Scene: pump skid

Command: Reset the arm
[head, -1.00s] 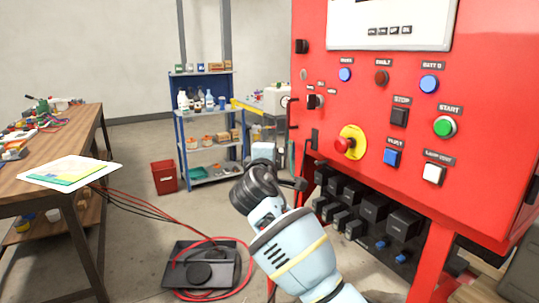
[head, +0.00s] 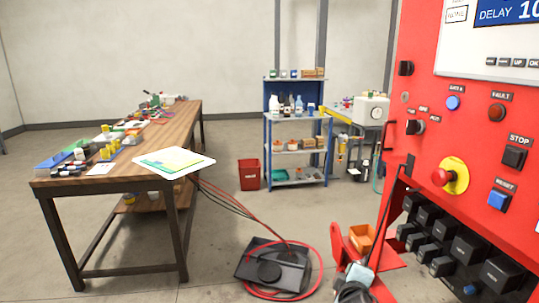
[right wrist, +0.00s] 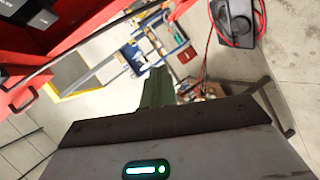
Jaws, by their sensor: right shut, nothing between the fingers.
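My right gripper (right wrist: 157,84) shows in the right wrist view as dark green fingers closed together, with nothing between them. It points out over the floor, apart from the red skid. In the head view only a small piece of my right arm shows at the bottom edge, and its gripper cannot be made out there. My left gripper is in neither view. The red pump skid panel (head: 432,150) stands at the right with a blue reset button (head: 499,200), a stop button (head: 514,157) and a red emergency knob on a yellow ring (head: 450,176).
A wooden workbench (head: 60,182) with papers and tools stands at the left. A black tray (head: 262,283) with a red hose lies on the floor. A blue shelf (head: 268,150) and a red bin (head: 249,174) stand at the back. Floor between bench and skid is partly clear.

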